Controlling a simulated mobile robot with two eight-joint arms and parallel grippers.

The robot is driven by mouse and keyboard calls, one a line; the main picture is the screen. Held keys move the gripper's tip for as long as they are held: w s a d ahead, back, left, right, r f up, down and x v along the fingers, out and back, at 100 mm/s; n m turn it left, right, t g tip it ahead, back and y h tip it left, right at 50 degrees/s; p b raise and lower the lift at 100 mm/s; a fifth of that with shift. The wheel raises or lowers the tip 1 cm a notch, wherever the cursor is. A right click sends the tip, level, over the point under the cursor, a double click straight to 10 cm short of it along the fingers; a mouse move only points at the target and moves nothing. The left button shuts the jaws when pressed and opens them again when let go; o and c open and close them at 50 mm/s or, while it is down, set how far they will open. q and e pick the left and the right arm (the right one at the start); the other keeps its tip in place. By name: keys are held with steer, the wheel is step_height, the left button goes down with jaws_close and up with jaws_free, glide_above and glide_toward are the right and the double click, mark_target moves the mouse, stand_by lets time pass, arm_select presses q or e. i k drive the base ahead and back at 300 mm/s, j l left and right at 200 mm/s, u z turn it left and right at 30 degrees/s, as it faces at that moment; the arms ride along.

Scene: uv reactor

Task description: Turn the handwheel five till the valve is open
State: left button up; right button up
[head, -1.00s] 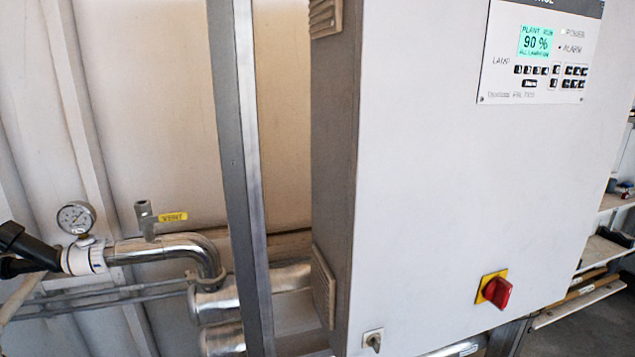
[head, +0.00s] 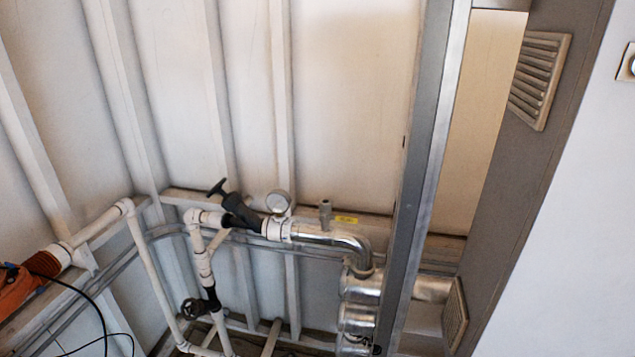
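A small dark handwheel (head: 192,308) shows low in the head view, beside the white vertical pipes. A black valve (head: 238,212) with a T-shaped handle (head: 217,188) sits higher on the pipe run, left of the gauge. No label reading five is legible, so I cannot tell which one is handwheel five. How far either valve is open cannot be told. Neither of my grippers is in view.
A round gauge (head: 278,202) and a bent metal pipe (head: 335,240) lie right of the black valve. A metal post (head: 428,150) and a grey cabinet (head: 540,170) block the right side. An orange device (head: 22,287) with black cables is at the left edge.

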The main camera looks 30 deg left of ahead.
mark_target(217, 189)
steer(key=u, duration=1.2)
